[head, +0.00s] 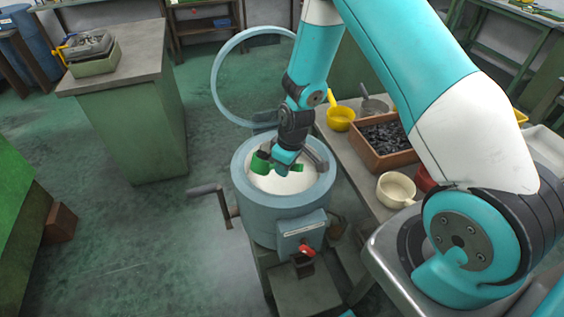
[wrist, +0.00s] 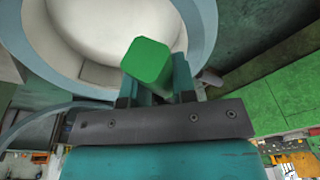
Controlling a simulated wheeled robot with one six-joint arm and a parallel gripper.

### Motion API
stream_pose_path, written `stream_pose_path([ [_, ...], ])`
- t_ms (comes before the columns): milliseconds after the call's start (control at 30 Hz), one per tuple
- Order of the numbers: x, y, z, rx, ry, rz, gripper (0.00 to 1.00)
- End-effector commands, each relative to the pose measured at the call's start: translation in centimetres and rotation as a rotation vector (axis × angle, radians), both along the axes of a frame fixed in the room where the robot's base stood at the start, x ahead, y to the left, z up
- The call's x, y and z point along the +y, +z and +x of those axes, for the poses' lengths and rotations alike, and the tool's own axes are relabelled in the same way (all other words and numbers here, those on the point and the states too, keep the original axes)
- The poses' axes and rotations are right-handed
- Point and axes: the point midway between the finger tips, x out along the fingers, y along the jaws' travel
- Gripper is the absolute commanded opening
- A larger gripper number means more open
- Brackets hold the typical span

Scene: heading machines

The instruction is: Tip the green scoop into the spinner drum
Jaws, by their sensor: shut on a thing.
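The spinner drum (head: 243,193) is a blue-grey round tub with a pale inside, standing below my arm in the head view. In the wrist view its rim (wrist: 203,30) curves around the pale interior. My gripper (head: 283,162) is over the drum's opening, shut on the green scoop (head: 262,163). In the wrist view the green end of the scoop (wrist: 147,62) shows between the fingers. The scoop is over the drum's mouth; its contents, if any, and its exact tilt cannot be told.
A round lid ring (head: 216,82) stands raised behind the drum. A crank handle (head: 205,190) sticks out left. On the right bench are a yellow scoop (head: 341,118), a wooden box of dark pieces (head: 398,160) and a cream pot (head: 395,190). A green cabinet (head: 135,130) stands left.

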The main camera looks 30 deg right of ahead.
Motion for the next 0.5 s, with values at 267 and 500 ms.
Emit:
stream_pose_path([
  [267,-1.6,-1.7,0.5,0.142,-0.003,0.411,0.00],
  [500,-2.2,-2.8,0.8,0.237,0.004,0.676,0.00],
])
